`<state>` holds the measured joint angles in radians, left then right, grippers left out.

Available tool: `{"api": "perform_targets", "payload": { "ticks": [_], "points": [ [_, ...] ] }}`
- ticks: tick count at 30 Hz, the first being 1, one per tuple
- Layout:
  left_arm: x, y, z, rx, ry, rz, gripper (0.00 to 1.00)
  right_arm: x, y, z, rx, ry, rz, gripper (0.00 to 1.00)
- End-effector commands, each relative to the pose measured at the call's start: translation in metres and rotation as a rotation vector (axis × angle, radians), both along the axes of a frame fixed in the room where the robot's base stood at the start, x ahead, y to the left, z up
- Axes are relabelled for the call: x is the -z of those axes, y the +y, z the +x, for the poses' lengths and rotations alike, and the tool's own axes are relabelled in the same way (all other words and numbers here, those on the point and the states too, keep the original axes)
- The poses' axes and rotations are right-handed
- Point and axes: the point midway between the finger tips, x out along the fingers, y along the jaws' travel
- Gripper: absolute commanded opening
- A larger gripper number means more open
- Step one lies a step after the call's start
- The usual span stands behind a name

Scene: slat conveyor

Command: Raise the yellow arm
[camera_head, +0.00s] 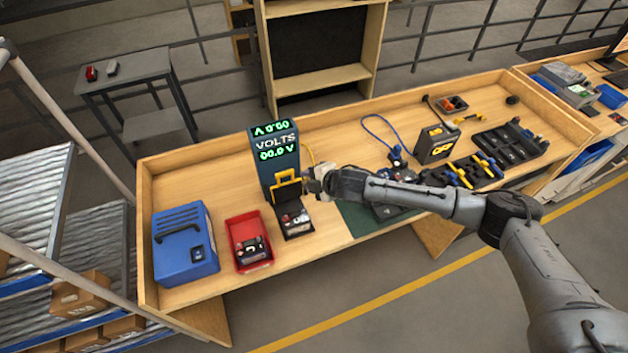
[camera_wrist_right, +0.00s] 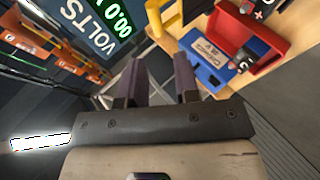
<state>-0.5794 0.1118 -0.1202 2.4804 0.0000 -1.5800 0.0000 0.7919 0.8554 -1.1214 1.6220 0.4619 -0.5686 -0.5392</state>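The yellow arm (camera_head: 286,186) is a bracket-like handle at the foot of the blue tester with the green VOLTS display (camera_head: 276,152). A dark battery (camera_head: 295,222) sits in the black holder in front of it. My right gripper (camera_head: 309,182) is just right of the yellow arm, reaching in from the right. In the right wrist view the fingers (camera_wrist_right: 158,65) stand apart with nothing seen between them. There the yellow arm (camera_wrist_right: 163,16) shows beyond the fingertips, apart from them in the picture. My left gripper is in neither view.
A red tray (camera_head: 263,265) with a battery and a blue case (camera_head: 184,268) stand left of the tester. A green mat (camera_head: 352,217), a yellow-and-black device (camera_head: 436,144) and a black tool tray (camera_head: 511,142) lie to the right. The wooden bench has a raised rim (camera_head: 145,215).

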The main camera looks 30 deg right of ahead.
Motion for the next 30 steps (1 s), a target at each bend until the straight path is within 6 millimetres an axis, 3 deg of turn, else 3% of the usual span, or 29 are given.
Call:
{"api": "perform_targets", "payload": {
  "ticks": [9,26,30],
  "points": [
    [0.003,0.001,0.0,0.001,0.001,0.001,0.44,-0.008,-0.004,-0.013,0.0,0.001,0.0,0.29],
    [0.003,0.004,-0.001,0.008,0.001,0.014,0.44,-0.009,-0.004,-0.014,0.001,0.001,0.001,0.29],
    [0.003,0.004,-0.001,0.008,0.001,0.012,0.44,-0.005,-0.01,-0.015,0.067,0.042,0.036,0.29]
  ]
}}
